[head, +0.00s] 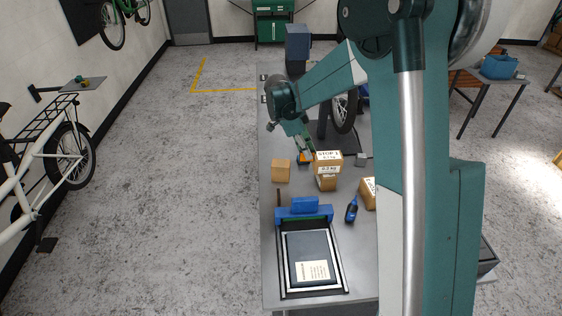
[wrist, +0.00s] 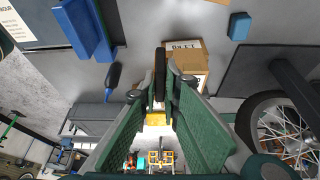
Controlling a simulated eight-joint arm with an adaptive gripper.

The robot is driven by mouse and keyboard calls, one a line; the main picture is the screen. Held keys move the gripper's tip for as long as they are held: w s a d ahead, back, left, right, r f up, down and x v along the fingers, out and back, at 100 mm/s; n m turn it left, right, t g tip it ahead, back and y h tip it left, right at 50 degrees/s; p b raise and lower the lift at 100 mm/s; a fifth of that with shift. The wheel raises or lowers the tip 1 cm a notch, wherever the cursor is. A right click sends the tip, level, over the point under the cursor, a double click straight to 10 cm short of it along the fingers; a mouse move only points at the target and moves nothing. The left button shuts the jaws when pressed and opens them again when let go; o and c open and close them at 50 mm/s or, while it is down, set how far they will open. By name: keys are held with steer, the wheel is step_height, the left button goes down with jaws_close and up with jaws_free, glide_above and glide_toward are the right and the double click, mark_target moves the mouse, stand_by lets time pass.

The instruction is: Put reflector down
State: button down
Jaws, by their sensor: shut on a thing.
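My gripper (head: 307,150) points down over the grey workbench (head: 270,215), just left of the upper of the stacked boxes. It is shut on the reflector (head: 304,158), a small orange piece low at the fingertips in the head view. In the wrist view my gripper (wrist: 164,85) has its fingers close together, with a dark thin part between the tips. An orange patch also shows between the fingers there; whether it is the reflector's face, I cannot tell. Whether the reflector touches the bench is also unclear. A small blue thing shows beside it.
Stacked cardboard boxes (head: 327,170) stand close at the right of my gripper. A tan block (head: 281,171) sits at its left. Nearer are a blue-topped device (head: 304,213), a dark bottle (head: 351,211) and another box (head: 368,193). A bike wheel (head: 344,111) is behind.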

steer(key=w+a+p, duration=0.2)
steer(key=w+a, duration=0.7)
steer(key=w, duration=0.1)
steer(key=shift+a+r+n+p, duration=0.2)
steer(key=shift+r+n+p, duration=0.1)
steer(key=shift+p, duration=0.1)
steer(key=shift+f, duration=0.15)
glide_above(285, 163)
steer(key=a, duration=0.2)
steer(key=shift+d+f, duration=0.15)
steer(key=shift+f, duration=2.85)
steer(key=shift+f+p, duration=0.4)
steer(key=shift+f, duration=1.45)
steer(key=shift+f, duration=0.2)
steer(key=c, duration=2.6)
jaws_free()
steer(key=shift+o, duration=0.2)
steer(key=shift+r, duration=0.25)
